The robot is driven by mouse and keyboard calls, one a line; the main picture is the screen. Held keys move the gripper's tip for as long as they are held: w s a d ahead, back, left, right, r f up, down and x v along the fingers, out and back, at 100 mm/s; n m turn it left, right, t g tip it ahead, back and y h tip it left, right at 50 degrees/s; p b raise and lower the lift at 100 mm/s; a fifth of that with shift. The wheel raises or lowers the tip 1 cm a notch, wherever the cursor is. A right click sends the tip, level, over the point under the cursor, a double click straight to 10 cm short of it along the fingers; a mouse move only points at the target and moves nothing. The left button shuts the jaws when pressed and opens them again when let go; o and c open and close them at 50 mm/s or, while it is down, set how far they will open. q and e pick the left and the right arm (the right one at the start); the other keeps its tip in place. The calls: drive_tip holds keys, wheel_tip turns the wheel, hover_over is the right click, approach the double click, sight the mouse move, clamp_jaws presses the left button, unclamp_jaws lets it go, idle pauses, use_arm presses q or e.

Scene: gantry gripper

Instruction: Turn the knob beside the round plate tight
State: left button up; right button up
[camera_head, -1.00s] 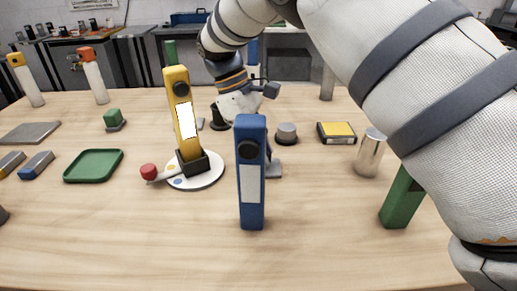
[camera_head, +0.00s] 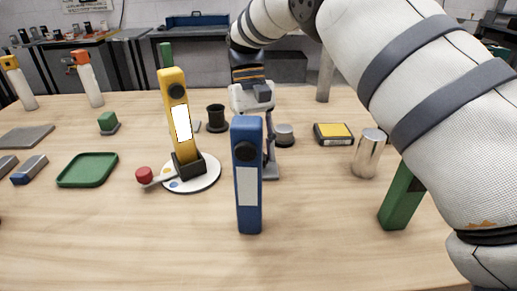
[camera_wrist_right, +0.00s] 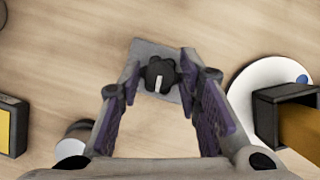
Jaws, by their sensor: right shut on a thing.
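A dark lobed knob (camera_wrist_right: 154,71) with a white mark sits on a square grey base (camera_wrist_right: 146,50) in the right wrist view. My right gripper (camera_wrist_right: 158,72) points down with its fingers on both sides of the knob, shut on it. In the head view the base's edge (camera_head: 271,173) shows, but the knob and most of the fingers are hidden behind a blue block. The white round plate (camera_head: 209,180) is left of the base and carries an upright yellow block (camera_head: 172,105) in a dark holder. The plate also shows in the right wrist view (camera_wrist_right: 240,92). My left gripper is out of view.
The tall blue block (camera_head: 248,210) stands in front of my right gripper. A lever with a red ball (camera_head: 144,174) extends left of the plate. A metal cylinder (camera_head: 368,155) and a green block (camera_head: 399,203) stand to the right. The front table is clear.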

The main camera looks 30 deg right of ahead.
drive_tip(key=shift+m, duration=0.7)
drive_tip(key=o, duration=1.1)
drive_tip(key=v, duration=0.7)
drive_tip(key=shift+d+r, duration=0.2)
